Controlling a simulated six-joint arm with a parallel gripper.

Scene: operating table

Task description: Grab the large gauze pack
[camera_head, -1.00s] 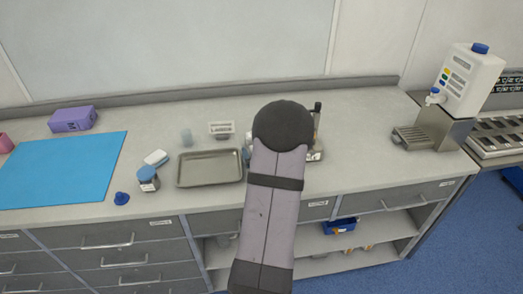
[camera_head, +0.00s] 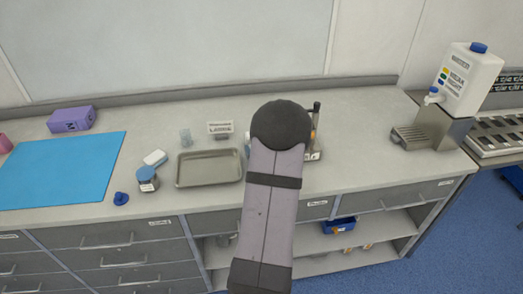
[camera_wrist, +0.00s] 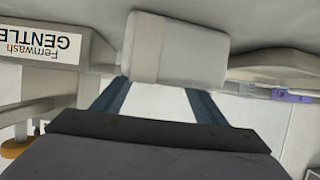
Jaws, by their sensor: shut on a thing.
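A pale block-like pack (camera_wrist: 192,52) with a band around it, which looks like the large gauze pack, sits between my fingertips in the wrist view. My gripper (camera_wrist: 157,84) is shut on it, with one dark blue finger on each side. In the head view my gripper and the held pack are hidden behind my arm. A smaller white pack (camera_head: 155,158) lies on the counter between the blue mat and the metal tray.
The metal tray (camera_head: 210,181), a blue-lidded jar (camera_head: 147,184) and a blue mat (camera_head: 75,168) are on the counter. A purple box (camera_head: 72,120) stands at the left. A labelled item (camera_wrist: 38,48) is close on the left in the wrist view.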

